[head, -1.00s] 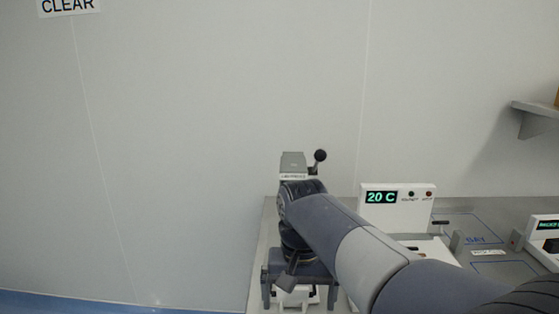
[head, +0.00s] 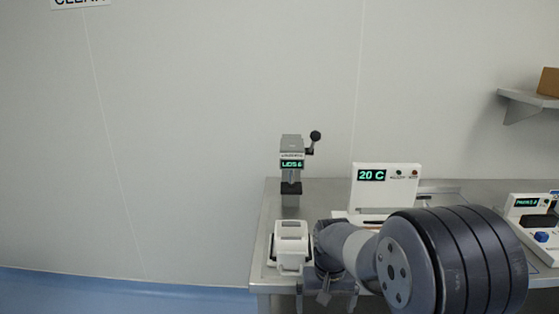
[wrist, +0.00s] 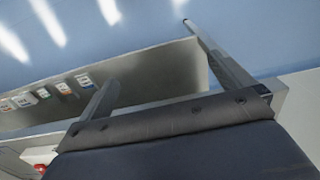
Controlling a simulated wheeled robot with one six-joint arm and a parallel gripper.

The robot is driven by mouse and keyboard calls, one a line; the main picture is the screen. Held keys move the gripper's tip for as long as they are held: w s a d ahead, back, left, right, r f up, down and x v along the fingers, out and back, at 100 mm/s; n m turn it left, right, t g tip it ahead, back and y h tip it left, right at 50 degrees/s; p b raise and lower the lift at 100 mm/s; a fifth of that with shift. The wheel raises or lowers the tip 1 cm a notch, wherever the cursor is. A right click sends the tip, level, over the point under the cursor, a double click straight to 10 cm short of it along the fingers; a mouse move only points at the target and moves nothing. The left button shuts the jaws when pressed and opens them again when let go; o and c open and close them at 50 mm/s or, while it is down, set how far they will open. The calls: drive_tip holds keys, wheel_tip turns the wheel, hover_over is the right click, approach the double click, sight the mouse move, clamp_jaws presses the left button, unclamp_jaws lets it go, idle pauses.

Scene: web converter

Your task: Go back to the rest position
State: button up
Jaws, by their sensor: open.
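My gripper (head: 328,291) shows low in the head view, at the end of my bent arm, by the front edge of the steel bench (head: 262,232). In the wrist view its two fingers (wrist: 148,62) stand wide apart with nothing between them. Behind them are a grey bench panel and blue floor. The fingertips are small and partly cut off in the head view.
On the bench are a white device (head: 291,246), a grey press with a lever (head: 292,163), a white unit reading 20 C (head: 386,187) and another display unit (head: 528,206) at right. A wall shelf (head: 530,104) hangs at upper right. Blue floor (head: 120,291) at left is clear.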

drive_tip(key=shift+w+d+f, duration=0.1)
drive_tip(key=shift+d+f, duration=0.35)
drive_tip(key=shift+f, duration=0.2)
drive_tip(key=shift+w+d+f, duration=0.1)
drive_tip(key=shift+d+f, duration=0.3)
drive_tip(key=shift+f, duration=0.2)
drive_tip(key=shift+r, duration=0.1)
